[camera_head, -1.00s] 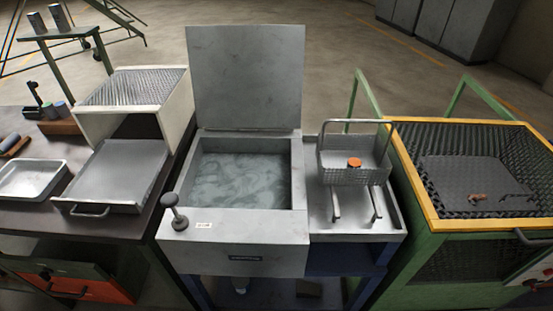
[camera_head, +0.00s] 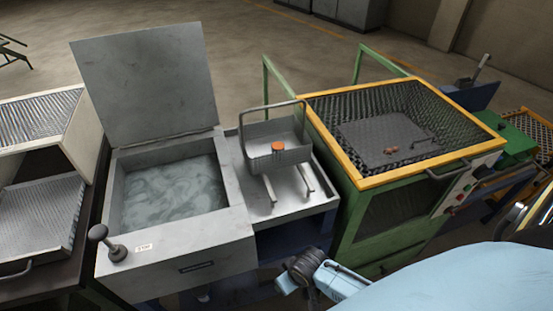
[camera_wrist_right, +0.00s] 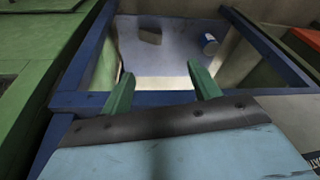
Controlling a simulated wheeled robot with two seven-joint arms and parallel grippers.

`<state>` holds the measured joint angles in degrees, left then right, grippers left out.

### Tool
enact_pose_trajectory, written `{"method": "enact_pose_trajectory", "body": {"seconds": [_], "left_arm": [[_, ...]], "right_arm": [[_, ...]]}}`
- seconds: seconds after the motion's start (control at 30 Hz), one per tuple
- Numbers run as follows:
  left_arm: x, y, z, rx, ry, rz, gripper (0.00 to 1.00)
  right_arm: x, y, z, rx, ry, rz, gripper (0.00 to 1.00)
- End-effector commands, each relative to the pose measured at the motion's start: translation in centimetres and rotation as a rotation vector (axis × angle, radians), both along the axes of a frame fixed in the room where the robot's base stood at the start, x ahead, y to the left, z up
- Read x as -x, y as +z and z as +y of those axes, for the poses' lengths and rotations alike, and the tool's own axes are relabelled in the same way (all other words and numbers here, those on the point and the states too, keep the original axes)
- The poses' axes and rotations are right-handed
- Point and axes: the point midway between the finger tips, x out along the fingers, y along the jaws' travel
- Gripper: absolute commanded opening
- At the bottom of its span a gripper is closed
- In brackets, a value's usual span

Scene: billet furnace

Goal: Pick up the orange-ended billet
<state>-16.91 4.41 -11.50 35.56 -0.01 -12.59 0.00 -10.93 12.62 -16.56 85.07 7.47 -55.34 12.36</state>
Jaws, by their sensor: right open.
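The orange-ended billet (camera_head: 278,146) stands in the mesh basket (camera_head: 290,157), with its round orange end facing up. The basket has a raised bail handle and sits on the drain tray (camera_head: 319,195) beside the quench tank. My right arm comes in from the lower right in the head view, low in front of the tank stand and well away from the billet. In the right wrist view my right gripper (camera_wrist_right: 162,88) has its two green fingers apart with nothing between them. The billet is not in that view. My left gripper is not in view.
The open quench tank (camera_head: 245,222) holds murky liquid, its lid (camera_head: 145,85) upright. A yellow-rimmed mesh bin (camera_head: 375,180) on a green stand is to the right. In the wrist view, a blue frame (camera_wrist_right: 75,102) surrounds a low space with a small blue-and-white cylinder (camera_wrist_right: 209,43).

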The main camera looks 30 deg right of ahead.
Motion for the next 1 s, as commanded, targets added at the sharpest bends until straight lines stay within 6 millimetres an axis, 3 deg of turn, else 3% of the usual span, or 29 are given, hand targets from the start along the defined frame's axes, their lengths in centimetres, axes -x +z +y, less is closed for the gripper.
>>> {"method": "enact_pose_trajectory", "body": {"seconds": [0.03,0.1,0.2,0.4,0.5,0.67,0.77,1.0], "left_arm": [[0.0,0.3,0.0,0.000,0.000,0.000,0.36],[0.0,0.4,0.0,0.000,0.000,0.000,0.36],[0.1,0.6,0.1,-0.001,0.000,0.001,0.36],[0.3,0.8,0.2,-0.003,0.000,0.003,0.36],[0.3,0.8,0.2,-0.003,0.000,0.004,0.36],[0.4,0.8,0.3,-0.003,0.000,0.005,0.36],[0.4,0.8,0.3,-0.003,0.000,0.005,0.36],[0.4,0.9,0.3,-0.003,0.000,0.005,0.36]], "right_arm": [[-2.9,4.0,0.7,-0.017,-0.003,-0.034,0.61],[-5.1,8.5,1.6,-0.037,-0.011,-0.051,0.61],[-6.4,13.4,2.7,-0.056,-0.012,-0.064,0.61],[-7.6,20.8,4.0,-0.069,-0.005,-0.084,0.61],[-8.6,23.3,4.0,-0.061,-0.020,-0.082,0.61],[-11.9,25.3,2.5,-0.035,-0.096,-0.078,0.61],[-14.5,26.9,0.7,-0.011,-0.175,-0.079,0.61],[-20.1,32.2,-5.7,0.047,-0.451,-0.094,0.61]]}}
